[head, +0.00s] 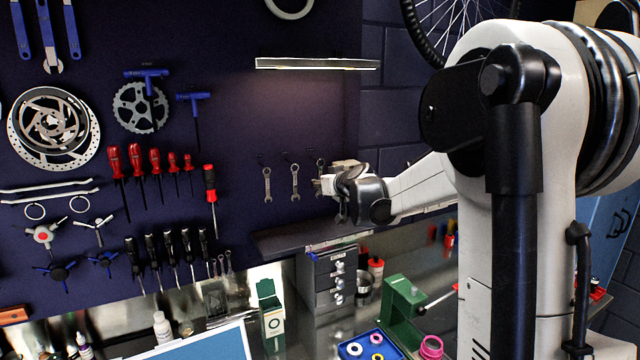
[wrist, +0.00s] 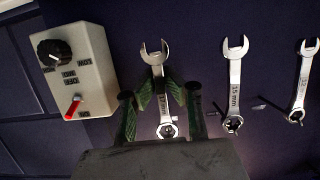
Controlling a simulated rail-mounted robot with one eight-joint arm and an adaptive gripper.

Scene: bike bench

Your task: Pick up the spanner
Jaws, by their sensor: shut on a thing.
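In the wrist view a silver spanner (wrist: 158,82) stands with its open jaw at the top of the picture and its ring end lower down. The two green-padded fingers of my gripper (wrist: 160,95) are on either side of its shank, shut on it. The spanner is still close to the dark wall panel; I cannot tell whether its ring end is on a peg. In the head view my gripper (head: 330,184) is at the panel, at the right end of the spanner row, and partly covers this spanner (head: 320,165).
Two more spanners hang beside it, a middle one (wrist: 234,85) marked 15 mm and a smaller one (wrist: 304,80). A switch box (wrist: 75,70) with a black knob and red lever is close on the other side. A shelf (head: 310,238) juts out below.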

